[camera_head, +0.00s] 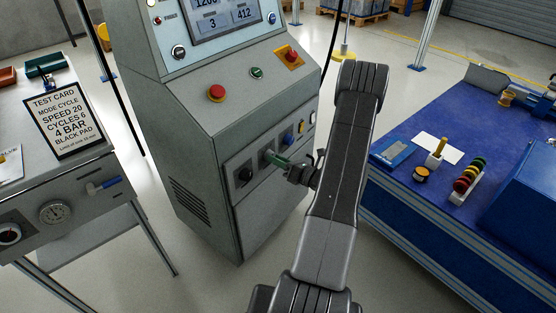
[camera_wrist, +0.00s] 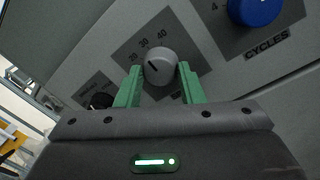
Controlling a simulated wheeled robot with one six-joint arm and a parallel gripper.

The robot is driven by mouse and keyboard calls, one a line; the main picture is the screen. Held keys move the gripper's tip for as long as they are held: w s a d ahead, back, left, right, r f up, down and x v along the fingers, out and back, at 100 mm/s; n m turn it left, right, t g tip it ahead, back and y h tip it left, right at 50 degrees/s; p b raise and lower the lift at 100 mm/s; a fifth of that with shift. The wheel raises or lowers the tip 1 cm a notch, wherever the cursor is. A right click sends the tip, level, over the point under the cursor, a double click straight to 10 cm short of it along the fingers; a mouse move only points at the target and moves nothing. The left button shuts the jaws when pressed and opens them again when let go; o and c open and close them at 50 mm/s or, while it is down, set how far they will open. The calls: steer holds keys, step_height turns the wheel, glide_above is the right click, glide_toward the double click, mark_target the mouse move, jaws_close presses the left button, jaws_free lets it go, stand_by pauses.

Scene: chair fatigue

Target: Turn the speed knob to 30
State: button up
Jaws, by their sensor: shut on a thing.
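The grey speed knob (camera_wrist: 161,67) sits on the machine's front panel, with the numbers 20, 30 and 40 printed around its upper left. Its dark pointer mark faces up and left, roughly toward the 20. My gripper (camera_wrist: 159,78) has its green fingers on either side of the knob and is shut on it. In the head view my gripper (camera_head: 272,158) reaches the panel from the right and largely hides the knob. The knob's label is mostly hidden by a finger in the wrist view.
A blue knob marked CYCLES (camera_wrist: 255,10) and a black knob (camera_head: 245,174) flank it. A red button (camera_head: 217,93) is on the sloped panel above. A test card (camera_head: 64,120) reading SPEED 20 stands at left. A blue workbench (camera_head: 420,208) is at right.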

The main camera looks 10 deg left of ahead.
steer(key=o, duration=1)
steer(key=shift+d, duration=0.1)
steer(key=p+v, duration=0.1)
steer(key=v, duration=1.2)
steer(key=shift+s+d+f, duration=0.1)
steer(key=shift+s+d, duration=0.05)
steer(key=shift+d, duration=0.15)
steer(key=b+x, duration=0.1)
steer(key=x, duration=1.3)
steer(key=shift+d, duration=0.1)
